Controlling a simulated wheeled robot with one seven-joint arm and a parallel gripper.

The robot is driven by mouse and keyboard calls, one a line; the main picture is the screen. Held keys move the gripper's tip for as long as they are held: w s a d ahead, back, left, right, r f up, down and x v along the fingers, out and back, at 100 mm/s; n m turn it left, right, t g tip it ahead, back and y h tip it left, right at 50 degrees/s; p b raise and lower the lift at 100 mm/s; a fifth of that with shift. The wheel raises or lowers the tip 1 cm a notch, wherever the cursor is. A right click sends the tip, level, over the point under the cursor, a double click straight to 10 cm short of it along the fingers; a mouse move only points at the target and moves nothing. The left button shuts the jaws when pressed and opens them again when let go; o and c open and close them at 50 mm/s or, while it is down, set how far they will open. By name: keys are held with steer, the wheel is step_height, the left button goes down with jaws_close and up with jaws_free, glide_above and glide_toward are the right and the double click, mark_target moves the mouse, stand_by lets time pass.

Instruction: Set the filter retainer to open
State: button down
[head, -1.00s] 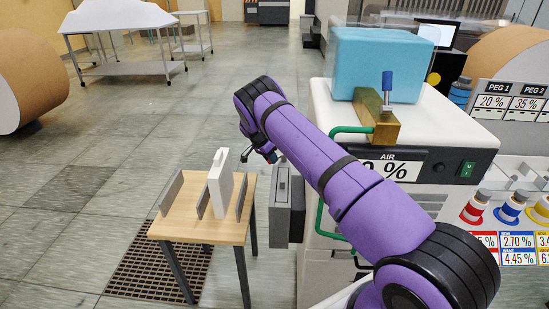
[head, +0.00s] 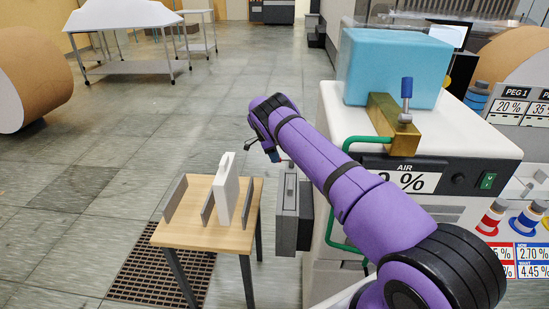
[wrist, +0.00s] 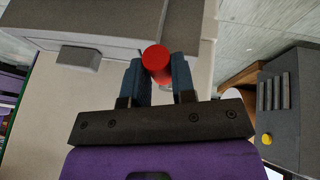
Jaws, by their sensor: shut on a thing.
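My gripper (wrist: 157,78) is shut on a red round knob (wrist: 156,59), which sits between its two dark fingers in the wrist view. The knob may be the filter retainer's handle; its mount is hidden. A grey housing (wrist: 100,20) with a small block on its face lies just beyond the fingers. In the head view my gripper (head: 273,155) is small and partly hidden by my purple arm. It is near the top of the grey box (head: 289,215) on the white machine's left side. The red knob cannot be made out there.
A small wooden table (head: 190,235) left of the machine (head: 460,130) holds a white upright panel (head: 228,190) and grey upright plates (head: 175,198). A green pipe (head: 345,137) runs along the machine. Open floor (head: 120,150) lies to the left.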

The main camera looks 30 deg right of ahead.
steer(key=shift+w, duration=0.1)
stand_by(0.4)
steer(key=c, duration=0.9)
jaws_free()
steer(key=shift+c, duration=0.2)
steer(key=v, duration=1)
steer(key=shift+w+r, duration=0.2)
steer(key=shift+r, duration=0.2)
